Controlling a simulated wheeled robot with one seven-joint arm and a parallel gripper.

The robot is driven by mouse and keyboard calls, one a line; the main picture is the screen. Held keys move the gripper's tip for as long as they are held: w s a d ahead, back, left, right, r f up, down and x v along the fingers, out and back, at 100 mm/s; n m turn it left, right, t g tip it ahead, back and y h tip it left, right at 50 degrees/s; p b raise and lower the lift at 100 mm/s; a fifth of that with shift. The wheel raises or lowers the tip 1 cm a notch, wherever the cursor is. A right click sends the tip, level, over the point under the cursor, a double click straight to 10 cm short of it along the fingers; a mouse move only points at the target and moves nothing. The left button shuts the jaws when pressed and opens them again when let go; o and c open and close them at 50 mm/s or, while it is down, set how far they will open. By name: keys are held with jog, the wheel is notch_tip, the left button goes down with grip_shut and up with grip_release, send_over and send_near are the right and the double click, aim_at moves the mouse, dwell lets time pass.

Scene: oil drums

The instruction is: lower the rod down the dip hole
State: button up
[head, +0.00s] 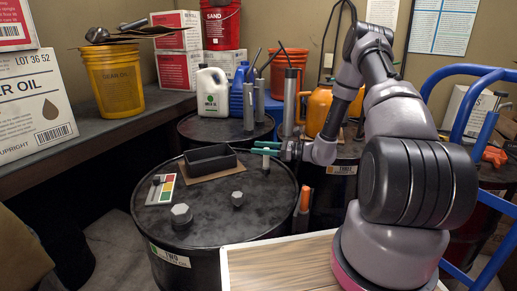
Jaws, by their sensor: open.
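My gripper (265,148) has two green fingers, spread apart with nothing seen between them. It is over the far right part of the black drum marked TWO (195,240), right of a dark open tray. An orange-handled piece (305,200) stands upright at this drum's right side, with a grey lower part; I cannot tell whether it is the rod. My gripper is apart from it, above and to its left. On the drum lid are a large grey hex plug (181,214) and a smaller one (237,199). I cannot make out an open dip hole.
The dark tray (210,158) sits on cardboard on the lid, near a colour card (166,188). White and blue jugs (212,92), grey cylinders and an orange jug (318,108) stand behind. A bench (90,130) runs left; blue rails (470,70) stand right.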

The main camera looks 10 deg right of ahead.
jog(key=v, duration=1)
